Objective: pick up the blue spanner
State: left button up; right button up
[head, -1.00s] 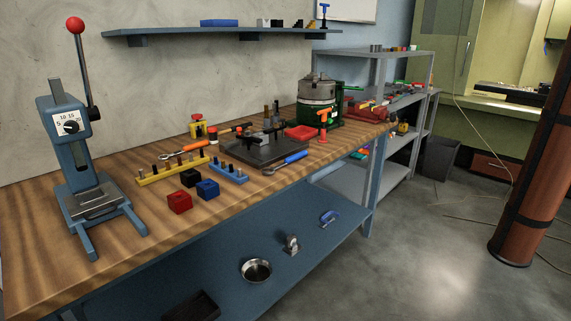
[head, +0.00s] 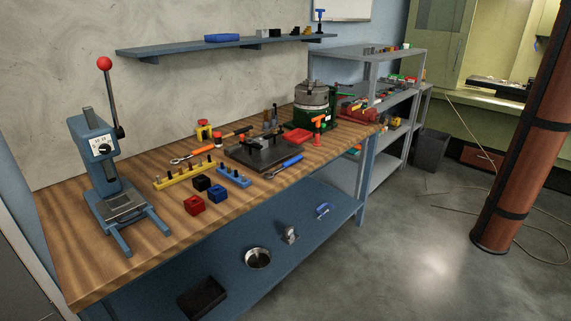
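The blue spanner (head: 285,165) lies on the wooden workbench (head: 160,238), near its front edge. It has a blue handle and a metal end pointing to the lower left. It lies just in front of a dark flat plate (head: 262,153) with metal parts on it. A second spanner with an orange handle (head: 203,151) lies further back and to the left. Neither of my grippers shows in the head view.
Red (head: 194,204), blue (head: 218,193) and black (head: 202,183) blocks sit left of the spanner. A yellow rack (head: 172,180) and a blue rack (head: 234,177) hold pegs. A blue press (head: 97,165) stands at the left end. Open floor (head: 390,265) lies in front.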

aim_at(294, 161)
jog(key=i+l+u, duration=0.1)
jog(key=u, duration=0.4)
jog(key=l+u, duration=0.1)
jog(key=u, duration=0.4)
jog(key=i+l+u, duration=0.1)
jog(key=l+u, duration=0.55)
jog(key=l, duration=0.2)
jog(key=l+u, duration=0.25)
jog(key=l, duration=1.1)
jog(key=k+l, duration=0.15)
jog(key=l, duration=0.3)
